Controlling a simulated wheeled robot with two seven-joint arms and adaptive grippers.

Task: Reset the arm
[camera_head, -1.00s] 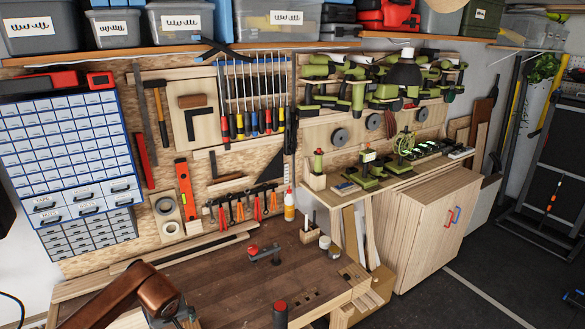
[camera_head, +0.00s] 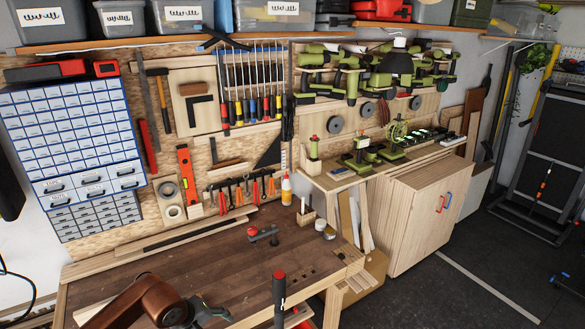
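My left arm's copper-brown link reaches in at the bottom left, over the front left part of the wooden workbench (camera_head: 225,262). The dark end of my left arm (camera_head: 203,312) shows beyond it at the bottom edge. Its fingers cannot be made out, so I cannot tell whether that gripper is open or shut. No held object shows there. My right arm and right gripper are out of view.
A red-and-dark tool (camera_head: 263,235) lies on the bench. A black, red-topped handle (camera_head: 279,290) stands at the front. A glue bottle (camera_head: 286,190) and small jar (camera_head: 320,225) are at the back right. A wooden cabinet (camera_head: 425,215) stands right. The bench middle is mostly clear.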

